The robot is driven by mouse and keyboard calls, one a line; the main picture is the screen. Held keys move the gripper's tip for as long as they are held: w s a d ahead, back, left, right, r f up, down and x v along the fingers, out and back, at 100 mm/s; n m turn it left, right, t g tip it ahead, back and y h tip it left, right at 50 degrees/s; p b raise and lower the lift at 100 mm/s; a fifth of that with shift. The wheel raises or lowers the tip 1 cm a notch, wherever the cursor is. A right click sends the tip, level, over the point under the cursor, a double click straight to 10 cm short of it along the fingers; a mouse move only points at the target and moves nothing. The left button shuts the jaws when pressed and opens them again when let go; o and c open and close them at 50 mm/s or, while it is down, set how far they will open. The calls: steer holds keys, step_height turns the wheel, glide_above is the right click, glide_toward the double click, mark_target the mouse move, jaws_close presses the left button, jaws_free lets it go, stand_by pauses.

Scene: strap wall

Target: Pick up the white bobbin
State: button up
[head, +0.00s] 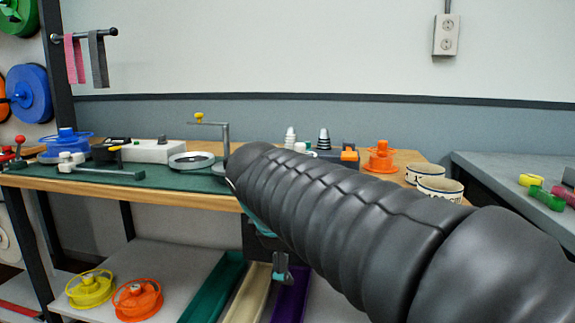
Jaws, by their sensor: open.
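I cannot tell for sure which thing is the white bobbin. A small white ribbed piece (290,137) stands upright at the back of the workbench, beside a dark and silver ribbed piece (323,139). My gripper (281,272) shows partly below my dark ribbed arm, in front of the bench's front edge and above the lower shelf. It is open, with nothing visible in it. My arm hides much of the gripper and the bench's middle and right front.
The wooden workbench (225,203) carries a blue reel (67,140), an orange reel (381,157) and patterned bowls (440,190). Yellow (90,290) and orange (137,300) reels lie on the lower shelf (180,265) beside coloured trays. A grey table (500,175) stands right.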

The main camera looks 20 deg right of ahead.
steer(key=w+d+r+n+g+h, duration=0.15)
steer(key=w+r+n+h, duration=0.25)
steer(key=w+r+n, duration=0.5)
steer(key=w+d+r+n+t+h, duration=0.15)
steer(key=w+r+h, duration=0.35)
steer(key=w, duration=0.7)
steer(key=shift+n+g+y, duration=0.25)
steer(key=shift+g+y, duration=0.15)
steer(key=shift+g, duration=0.2)
steer(key=x, duration=0.5)
steer(key=r+x, duration=0.1)
steer(key=x, duration=0.1)
steer(key=shift+w+d+f, duration=0.1)
steer(key=shift+d, duration=0.5)
steer(key=shift+w+d+f+b, duration=0.25)
steer(key=shift+d+f, duration=0.3)
steer(key=shift+d, duration=0.15)
steer(key=shift+w+d+f+b, duration=0.15)
steer(key=shift+d+f+b, duration=0.1)
steer(key=shift+d+f, duration=0.4)
steer(key=shift+w+d+f+b, duration=0.25)
steer(key=shift+d+f, duration=0.2)
steer(key=shift+d, duration=0.3)
steer(key=c, duration=1.1)
